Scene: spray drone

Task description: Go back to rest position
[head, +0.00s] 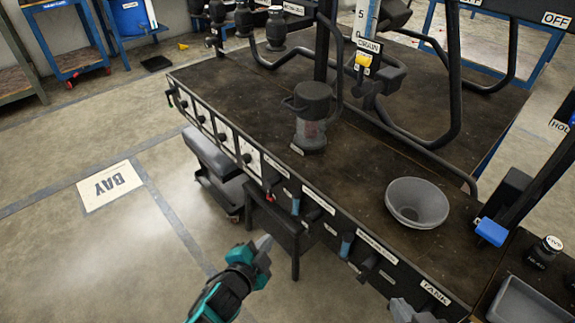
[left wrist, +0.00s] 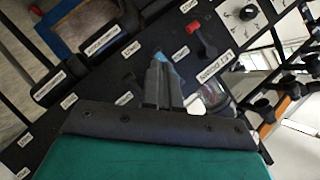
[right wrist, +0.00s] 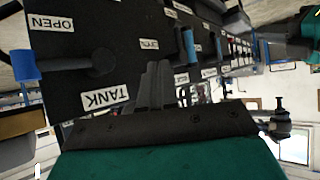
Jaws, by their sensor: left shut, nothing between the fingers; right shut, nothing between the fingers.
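My left gripper (head: 262,246) is shut and empty in the head view, out in front of the bench's front panel, left of the middle. In the left wrist view its fingers (left wrist: 162,82) are together, with the labelled panel behind them. My right gripper (head: 405,308) shows only its tip at the bottom edge of the head view, near the TANK label. In the right wrist view its fingers (right wrist: 155,85) are together and empty, with the panel and TANK label (right wrist: 104,96) behind them. Neither gripper visibly holds anything.
The dark workbench (head: 360,185) carries a grey bowl (head: 417,203) and a black-topped clear canister (head: 311,118). Handles and labels line its front panel. A blue-tipped lever (head: 492,231) and grey tray (head: 530,300) are at right.

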